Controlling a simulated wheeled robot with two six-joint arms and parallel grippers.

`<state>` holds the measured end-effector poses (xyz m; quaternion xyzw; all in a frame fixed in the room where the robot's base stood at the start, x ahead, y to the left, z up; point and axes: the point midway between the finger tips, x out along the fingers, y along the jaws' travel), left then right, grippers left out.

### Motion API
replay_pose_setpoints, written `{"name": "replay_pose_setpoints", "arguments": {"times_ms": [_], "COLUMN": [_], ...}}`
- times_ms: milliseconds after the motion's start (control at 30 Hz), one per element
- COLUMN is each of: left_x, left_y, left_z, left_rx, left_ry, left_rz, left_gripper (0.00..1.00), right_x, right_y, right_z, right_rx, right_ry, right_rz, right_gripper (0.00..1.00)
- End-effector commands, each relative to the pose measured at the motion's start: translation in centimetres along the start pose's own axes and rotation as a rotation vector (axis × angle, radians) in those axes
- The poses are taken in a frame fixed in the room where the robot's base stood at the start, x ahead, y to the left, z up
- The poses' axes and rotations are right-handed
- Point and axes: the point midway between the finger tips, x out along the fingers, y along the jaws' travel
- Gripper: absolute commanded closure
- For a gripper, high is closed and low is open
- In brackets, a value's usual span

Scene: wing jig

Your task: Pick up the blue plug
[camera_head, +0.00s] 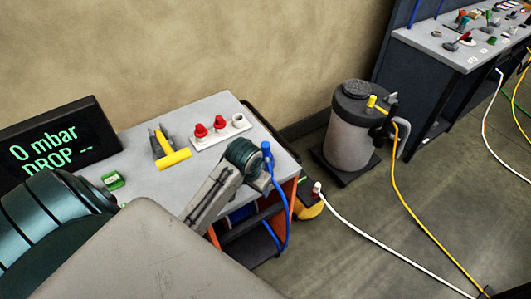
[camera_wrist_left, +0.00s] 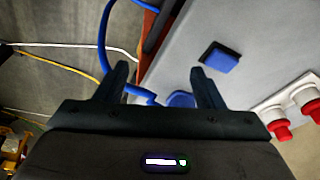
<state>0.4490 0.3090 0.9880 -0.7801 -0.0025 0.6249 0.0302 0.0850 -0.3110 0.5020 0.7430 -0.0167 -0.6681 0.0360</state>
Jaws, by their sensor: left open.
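The blue plug (camera_head: 267,150) is at the right edge of the grey bench top in the head view, with its blue cable hanging down beside the bench. In the left wrist view the blue plug (camera_wrist_left: 181,100) shows between the open fingers of my left gripper (camera_wrist_left: 160,82), partly hidden behind the gripper body. The fingers look apart from it; I cannot tell how far below them it is. In the head view my left gripper (camera_head: 262,181) is just below the plug, its fingertips mostly hidden by my own arm. My right gripper is not in view.
On the bench (camera_head: 215,108) are a white block with red plugs (camera_head: 202,131), a yellow-handled tool (camera_head: 172,158), a green item (camera_head: 113,180) and a display (camera_head: 60,145). A grey canister (camera_head: 347,140) and cables occupy the floor.

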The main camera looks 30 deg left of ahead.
Motion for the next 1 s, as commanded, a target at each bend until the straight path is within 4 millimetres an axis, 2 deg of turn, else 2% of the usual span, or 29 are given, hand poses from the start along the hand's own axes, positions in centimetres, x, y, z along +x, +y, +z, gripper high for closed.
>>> {"name": "replay_pose_setpoints", "arguments": {"times_ms": [33, 200, 300, 400, 567, 867, 933, 1000], "left_x": [-0.8, -3.2, -4.6, -5.7, -6.1, -3.0, -2.6, -1.6], "left_y": [-0.8, -3.5, -4.7, -5.5, -6.0, -5.9, -5.8, -5.8], "left_z": [-2.4, -8.9, -11.7, -13.3, -14.3, -14.0, -14.0, -14.0], "left_rx": [-0.008, -0.044, -0.064, -0.077, -0.086, -0.086, -0.087, -0.086], "left_ry": [-0.001, -0.035, -0.050, -0.062, -0.071, -0.070, -0.076, -0.074], "left_rz": [0.000, 0.012, 0.021, 0.029, 0.035, 0.035, 0.037, 0.036], "left_gripper": [0.38, 0.38, 0.38, 0.38, 0.38, 0.38, 0.38, 0.38], "right_x": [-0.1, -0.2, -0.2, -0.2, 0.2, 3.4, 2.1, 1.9], "right_y": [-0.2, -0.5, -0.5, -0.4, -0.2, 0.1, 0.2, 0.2], "right_z": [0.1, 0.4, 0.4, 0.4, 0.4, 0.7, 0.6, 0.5], "right_rx": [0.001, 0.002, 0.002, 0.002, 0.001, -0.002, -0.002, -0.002], "right_ry": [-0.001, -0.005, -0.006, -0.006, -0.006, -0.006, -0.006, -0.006], "right_rz": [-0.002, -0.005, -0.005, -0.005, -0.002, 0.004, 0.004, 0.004], "right_gripper": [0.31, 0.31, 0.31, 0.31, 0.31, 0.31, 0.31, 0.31]}}
